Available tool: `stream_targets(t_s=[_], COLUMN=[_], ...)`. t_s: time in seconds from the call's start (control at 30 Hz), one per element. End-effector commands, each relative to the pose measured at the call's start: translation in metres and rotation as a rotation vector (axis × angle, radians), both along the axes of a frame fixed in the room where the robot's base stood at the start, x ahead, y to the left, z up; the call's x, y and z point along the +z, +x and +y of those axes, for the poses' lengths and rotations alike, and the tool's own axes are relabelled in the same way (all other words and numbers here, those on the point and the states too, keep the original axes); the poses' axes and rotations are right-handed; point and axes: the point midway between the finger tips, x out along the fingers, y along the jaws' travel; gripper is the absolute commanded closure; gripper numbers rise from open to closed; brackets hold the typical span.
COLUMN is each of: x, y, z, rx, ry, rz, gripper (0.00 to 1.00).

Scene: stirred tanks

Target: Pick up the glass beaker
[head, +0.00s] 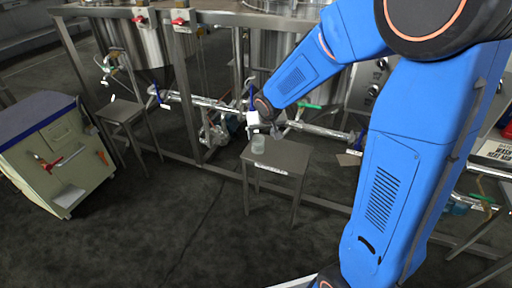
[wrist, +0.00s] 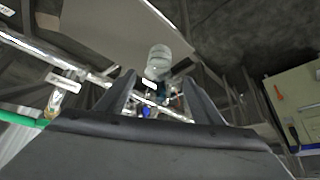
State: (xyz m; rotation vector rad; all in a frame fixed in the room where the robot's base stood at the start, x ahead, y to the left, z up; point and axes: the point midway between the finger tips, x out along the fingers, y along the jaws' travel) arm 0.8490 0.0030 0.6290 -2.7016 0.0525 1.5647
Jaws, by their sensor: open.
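The glass beaker (head: 258,146) is a small clear vessel standing upright near the back left edge of a small grey metal table (head: 285,161) in the head view. In the wrist view the beaker (wrist: 158,58) shows just beyond the fingertips, roughly centred between them. My gripper (head: 257,127) is close to the beaker in the head view, at the end of my blue arm. In the wrist view my gripper (wrist: 160,78) has its two dark fingers apart with nothing held. I cannot tell the exact gap between fingers and beaker.
Steel tanks (head: 290,52) on a metal frame stand behind the table, with pipes and valves close by the gripper. A second small table (head: 121,110) stands to the left. A beige cabinet (head: 58,150) with a blue top is at far left. The front floor is clear.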

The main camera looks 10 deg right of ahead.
Motion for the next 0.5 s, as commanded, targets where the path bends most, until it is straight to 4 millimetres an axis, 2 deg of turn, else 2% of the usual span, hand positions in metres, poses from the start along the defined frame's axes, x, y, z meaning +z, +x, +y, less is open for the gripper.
stream_targets(t_s=[0.5], x=[-0.061], y=[0.035], z=[-0.002], rx=[0.0], ry=[-0.001], rz=[0.003], gripper=[0.39])
